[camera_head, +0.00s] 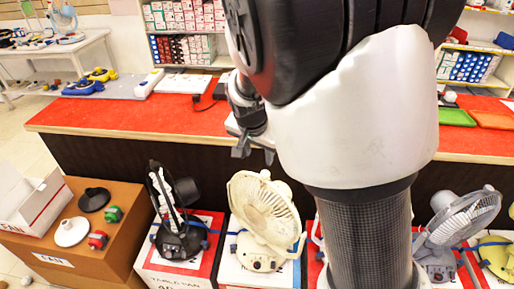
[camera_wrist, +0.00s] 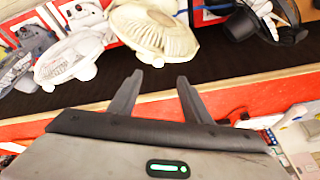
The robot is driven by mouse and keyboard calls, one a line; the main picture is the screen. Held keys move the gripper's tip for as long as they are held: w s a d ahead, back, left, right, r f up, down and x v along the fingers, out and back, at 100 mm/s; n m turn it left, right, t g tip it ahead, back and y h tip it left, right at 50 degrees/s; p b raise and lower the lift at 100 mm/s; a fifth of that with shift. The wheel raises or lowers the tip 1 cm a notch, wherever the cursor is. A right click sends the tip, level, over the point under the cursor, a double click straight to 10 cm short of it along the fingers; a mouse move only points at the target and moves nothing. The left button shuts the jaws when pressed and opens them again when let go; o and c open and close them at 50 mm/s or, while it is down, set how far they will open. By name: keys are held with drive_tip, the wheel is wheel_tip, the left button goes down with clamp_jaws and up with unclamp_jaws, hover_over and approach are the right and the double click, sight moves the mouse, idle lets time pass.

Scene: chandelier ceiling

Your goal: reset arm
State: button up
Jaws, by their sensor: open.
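My arm, white and black with a ribbed lower section, fills the right middle of the head view and hides part of the counter and shelves.
The red counter (camera_head: 120,115) runs across the view. A cream fan (camera_head: 262,210), a black fan (camera_head: 176,225) and a grey fan (camera_head: 455,225) stand on boxes in front of it. A brown box (camera_head: 85,230) stands at left. Shelves (camera_head: 185,30) stand behind.

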drive_tip(key=s+d+r+n+p, duration=0.3)
drive_tip(key=s+d+r+p, duration=0.1)
drive_tip(key=s+r, duration=0.7)
drive_tip(key=s+d+r+n+t+y+p, duration=0.1)
drive_tip(key=s+d+r+n+p, duration=0.2)
drive_tip(key=s+r, duration=0.9)
drive_tip(key=shift+s+d+n+p, duration=0.35)
drive_tip(key=shift+d+p, duration=0.25)
drive_tip(key=shift+d, duration=0.1)
drive_tip(key=shift+r, duration=0.1)
